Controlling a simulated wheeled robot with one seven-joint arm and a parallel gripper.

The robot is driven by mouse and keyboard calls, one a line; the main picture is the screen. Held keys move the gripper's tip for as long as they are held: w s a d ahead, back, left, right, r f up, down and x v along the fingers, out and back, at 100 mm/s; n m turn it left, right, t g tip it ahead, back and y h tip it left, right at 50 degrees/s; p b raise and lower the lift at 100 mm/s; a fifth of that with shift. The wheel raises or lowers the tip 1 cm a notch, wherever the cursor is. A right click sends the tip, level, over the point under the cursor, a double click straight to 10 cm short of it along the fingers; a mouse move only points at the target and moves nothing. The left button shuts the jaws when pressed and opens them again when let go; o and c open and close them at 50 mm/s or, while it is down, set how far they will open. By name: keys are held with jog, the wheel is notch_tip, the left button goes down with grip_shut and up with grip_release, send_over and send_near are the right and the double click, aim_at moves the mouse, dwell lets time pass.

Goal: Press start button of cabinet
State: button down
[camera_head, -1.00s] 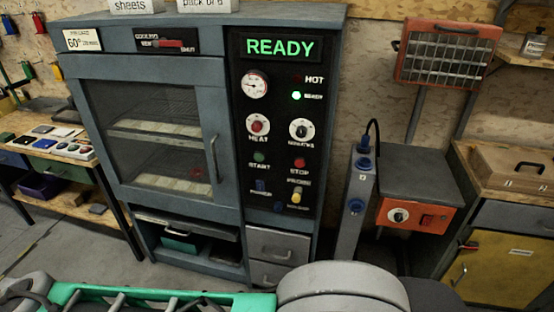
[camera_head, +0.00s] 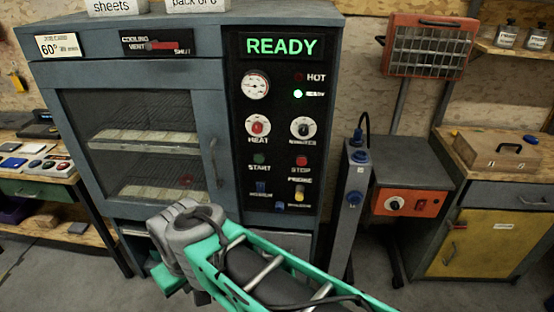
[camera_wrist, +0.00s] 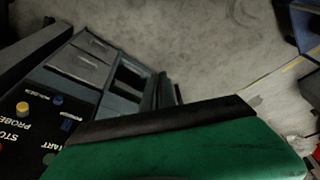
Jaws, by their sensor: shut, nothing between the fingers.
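The cabinet (camera_head: 135,75) is a blue-grey unit with a glazed door and a black control panel (camera_head: 276,125). The green start button (camera_head: 259,158) sits above the START label, left of the red stop button (camera_head: 300,160). The display (camera_head: 281,46) reads READY in green. In the wrist view, the green start button (camera_wrist: 48,158) shows at lower left, partly cut off by my gripper (camera_wrist: 165,122). My gripper, green with a black edge, is shut and empty and fills the bottom there. I cannot tell whether it touches the panel. Its tips are not clear in the head view.
Red heat knob (camera_head: 258,126), yellow probe button (camera_head: 299,195) and blue switches surround the start button. A grey post (camera_head: 350,205) and an orange-fronted unit (camera_head: 410,203) stand right of the cabinet. A workbench (camera_head: 40,190) stands left. Bare floor shows in front.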

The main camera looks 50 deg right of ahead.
jog(key=w+d+f+m+t+y+p, duration=0.3)
jog(key=w+d+t, duration=0.3)
jog(key=w+d, duration=1)
jog(key=s+d+r+m+t+h, duration=0.1)
jog(key=d+m+t+h, duration=0.1)
jog(key=d, duration=0.6)
jog(key=s+d+r+m+t+h+p, duration=0.1)
jog(key=d+m+t+h, duration=0.2)
jog(key=d, duration=0.5)
jog(key=shift+s+r+m+t, duration=0.4)
jog(key=shift+m+t, duration=0.1)
jog(key=shift+t, duration=0.5)
jog(key=shift+d, duration=0.1)
